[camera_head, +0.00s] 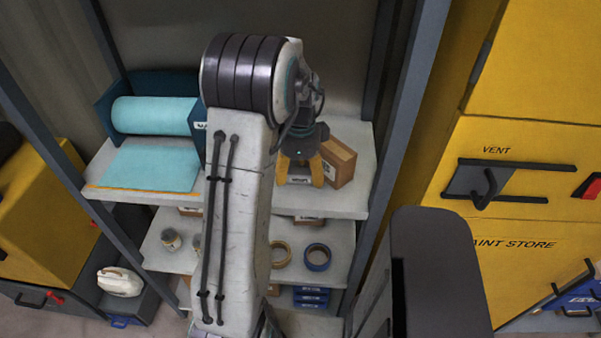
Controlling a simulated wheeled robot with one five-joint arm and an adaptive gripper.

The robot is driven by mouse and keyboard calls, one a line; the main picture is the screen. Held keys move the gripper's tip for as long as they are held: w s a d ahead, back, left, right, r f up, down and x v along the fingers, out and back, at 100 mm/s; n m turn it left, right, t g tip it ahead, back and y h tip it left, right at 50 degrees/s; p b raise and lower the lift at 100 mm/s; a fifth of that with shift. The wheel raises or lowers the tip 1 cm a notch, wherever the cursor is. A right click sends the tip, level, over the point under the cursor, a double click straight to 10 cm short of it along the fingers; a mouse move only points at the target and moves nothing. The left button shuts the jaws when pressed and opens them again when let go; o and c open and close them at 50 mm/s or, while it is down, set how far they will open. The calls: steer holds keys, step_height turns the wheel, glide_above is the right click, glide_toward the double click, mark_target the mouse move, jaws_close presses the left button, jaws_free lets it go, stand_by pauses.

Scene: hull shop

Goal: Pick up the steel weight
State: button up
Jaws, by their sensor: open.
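My gripper (300,172) is open and points down over the upper shelf, past the bend of my arm. Its two yellow fingers stand apart. A small grey thing with a pale label (299,179) shows between them; it may be the steel weight, but its writing is too small to read. I cannot tell whether the fingers touch it. My arm hides part of the shelf to its left. No other thing in view looks like a steel weight.
A cardboard box (338,161) stands close right of my gripper. A teal roll (152,115) lies on the upper shelf (347,200) at left. Tape rolls (317,257) and small tins (171,239) sit on the shelf below. Dark rack posts and a yellow cabinet (535,180) bound the right.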

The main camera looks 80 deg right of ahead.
steer(key=shift+f, duration=0.6)
steer(key=shift+c, duration=0.4)
steer(key=c, duration=1.3)
steer(key=shift+r, duration=0.1)
